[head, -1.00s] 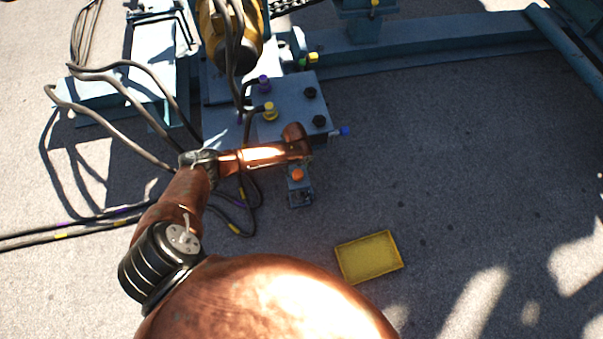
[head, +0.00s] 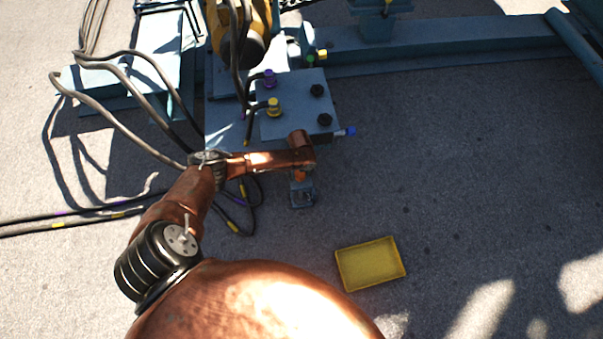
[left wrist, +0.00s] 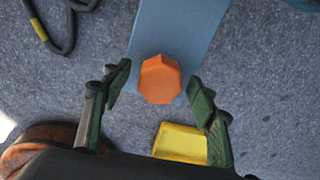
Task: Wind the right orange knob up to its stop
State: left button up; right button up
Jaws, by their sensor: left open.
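The orange knob (left wrist: 159,79) is a faceted cap on a blue-grey bracket (left wrist: 178,30) in the left wrist view. My left gripper (left wrist: 158,78) is open, with one finger on each side of the knob. Gaps show between both fingers and the knob, so it is not gripped. In the head view the knob (head: 299,176) is partly covered by my left wrist, just above the bracket (head: 302,194), and the fingers are hard to make out there. My right gripper is in neither view.
A yellow tray (head: 370,264) lies on the grey ground to the lower right. A blue-grey box (head: 292,118) with purple, yellow, black and blue fittings stands behind my wrist. Dark cables (head: 110,80) run at the left. The ground at the right is clear.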

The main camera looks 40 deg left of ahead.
pick_arm(q)
jog(key=shift+c, duration=0.7)
jog(key=c, duration=1)
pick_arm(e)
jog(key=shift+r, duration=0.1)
